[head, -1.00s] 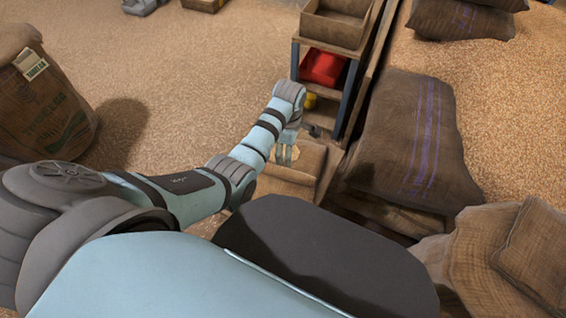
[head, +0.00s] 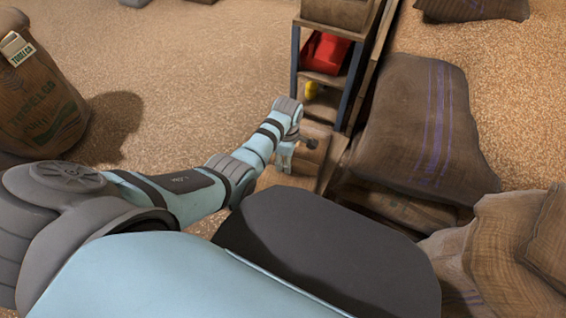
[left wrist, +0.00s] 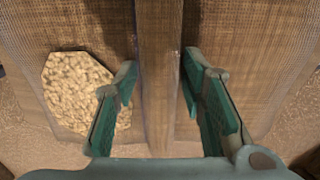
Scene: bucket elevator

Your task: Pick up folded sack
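Brown woven sackcloth (left wrist: 240,35), which looks like the folded sack, fills much of the left wrist view, with a raised upright ridge (left wrist: 158,70) down its middle. My left gripper (left wrist: 160,85) is open, its green-padded fingers on either side of the ridge with a visible gap to each. A pale, grainy eight-sided patch (left wrist: 80,92) shows left of the ridge, partly behind the left finger. In the head view my left gripper (head: 286,158) is low over a brown sack-like thing (head: 312,148) by the shelf's foot; the arm hides part of it. My right gripper is out of view.
A shelf rack (head: 345,85) with a red bin (head: 325,52) stands just beyond the gripper. A large purple-striped sack (head: 420,130) lies to the right, with more sacks (head: 500,250) nearer. A full sack (head: 40,105) stands far left. Open floor (head: 200,60) lies between.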

